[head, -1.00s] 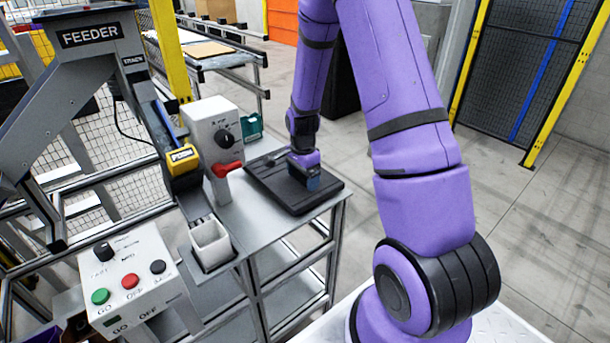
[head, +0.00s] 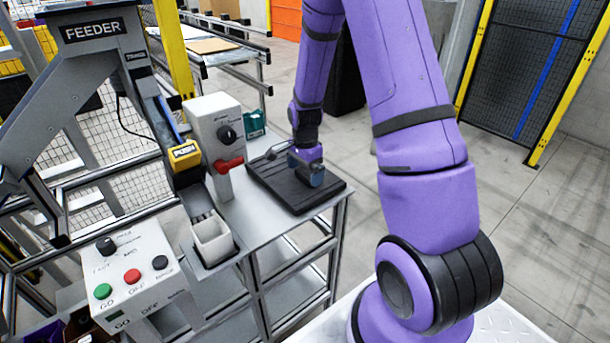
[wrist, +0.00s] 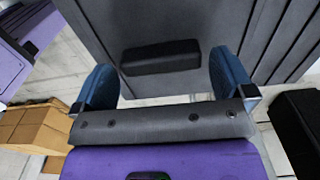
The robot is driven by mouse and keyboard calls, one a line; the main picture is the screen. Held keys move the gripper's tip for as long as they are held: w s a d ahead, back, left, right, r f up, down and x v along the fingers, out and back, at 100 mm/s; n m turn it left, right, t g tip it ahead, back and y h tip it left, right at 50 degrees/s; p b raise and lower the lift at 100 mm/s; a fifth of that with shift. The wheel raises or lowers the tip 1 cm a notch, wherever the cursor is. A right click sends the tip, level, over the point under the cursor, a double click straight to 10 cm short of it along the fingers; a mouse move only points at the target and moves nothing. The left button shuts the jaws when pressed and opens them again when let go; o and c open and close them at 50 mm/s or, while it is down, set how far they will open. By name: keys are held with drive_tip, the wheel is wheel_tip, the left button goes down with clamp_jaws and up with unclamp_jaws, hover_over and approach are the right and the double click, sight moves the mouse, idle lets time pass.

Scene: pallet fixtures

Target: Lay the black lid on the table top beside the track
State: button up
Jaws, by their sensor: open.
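The black lid (head: 330,187) is a flat ribbed plate. It lies on the grey table top (head: 262,228), to the right of the feeder track (head: 160,120) and the white post with the red lever. My gripper (head: 306,174) is just above the lid, with its blue fingers over the middle. In the wrist view the lid (wrist: 130,25) fills the top, and its raised bar handle (wrist: 160,58) shows between the spread fingers of my gripper (wrist: 166,82). The fingers are apart from the handle on both sides.
A white post with a red lever (head: 230,163) stands left of the lid. A teal box (head: 254,123) sits behind it. A white square cup (head: 212,240) is at the track's lower end. A button box (head: 135,275) stands front left.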

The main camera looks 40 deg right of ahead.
wheel_tip(320, 180, up, 10)
drive_tip(key=s+a+r+n+t, duration=0.1)
drive_tip(key=s+a+r+n, duration=0.35)
drive_tip(key=r, duration=0.35)
drive_tip(key=s+a+r+n+t, duration=0.25)
drive_tip(key=s+r+n, duration=0.2)
drive_tip(key=r, duration=0.45)
drive_tip(key=s+a+r+n, duration=0.2)
drive_tip(key=s+n, duration=0.1)
drive_tip(key=s, duration=0.2)
drive_tip(key=s+a+r+n+t, duration=0.1)
drive_tip(key=s+a+r+n, duration=0.1)
drive_tip(key=s, duration=0.4)
drive_tip(key=s+a+r+n, duration=0.2)
drive_tip(key=s+n, duration=0.1)
drive_tip(key=s, duration=0.2)
drive_tip(key=shift+s+r+n+t, duration=0.3)
drive_tip(key=shift+s+t, duration=0.05)
drive_tip(key=shift+s, duration=0.05)
drive_tip(key=shift+c, duration=0.5)
